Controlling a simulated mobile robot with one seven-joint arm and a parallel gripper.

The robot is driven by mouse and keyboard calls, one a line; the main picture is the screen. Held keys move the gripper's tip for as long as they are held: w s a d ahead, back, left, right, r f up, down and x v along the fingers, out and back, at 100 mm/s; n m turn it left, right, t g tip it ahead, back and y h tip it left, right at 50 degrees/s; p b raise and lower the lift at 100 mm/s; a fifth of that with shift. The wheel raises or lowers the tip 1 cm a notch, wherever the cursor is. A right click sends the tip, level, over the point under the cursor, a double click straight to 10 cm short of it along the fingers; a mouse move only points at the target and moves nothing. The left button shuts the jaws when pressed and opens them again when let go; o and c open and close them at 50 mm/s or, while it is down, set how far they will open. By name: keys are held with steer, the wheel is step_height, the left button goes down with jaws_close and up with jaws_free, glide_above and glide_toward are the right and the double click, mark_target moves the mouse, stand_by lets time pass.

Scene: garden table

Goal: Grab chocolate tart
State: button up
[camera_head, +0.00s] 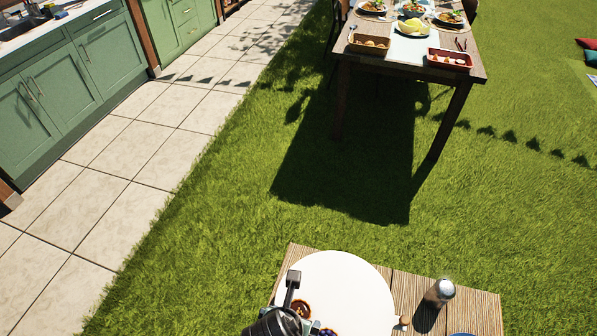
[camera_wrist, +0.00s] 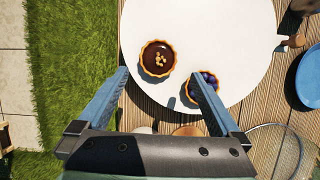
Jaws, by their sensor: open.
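The chocolate tart (camera_wrist: 158,58) is round and dark brown, with a golden crust and a small cluster of pale bits on top. It lies on a round white board (camera_wrist: 232,35). In the head view the chocolate tart (camera_head: 302,308) is at the board's near left, partly hidden by my gripper. My gripper (camera_wrist: 158,74) is open and empty. In the wrist view the tart shows between and just beyond its fingertips, apart from both. I cannot tell the height left between them. A blueberry tart (camera_wrist: 203,87) sits beside the right finger, which partly covers it.
The board rests on a slatted wooden table (camera_head: 460,306). A glass shaker (camera_head: 440,291) stands right of the board. A blue plate (camera_wrist: 310,78) lies at the right in the wrist view. Farther off, a set dining table (camera_head: 405,68) stands on grass.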

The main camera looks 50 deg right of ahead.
steer(key=shift+x, duration=2.65)
steer(key=shift+w, duration=0.15)
steer(key=c, duration=1.3)
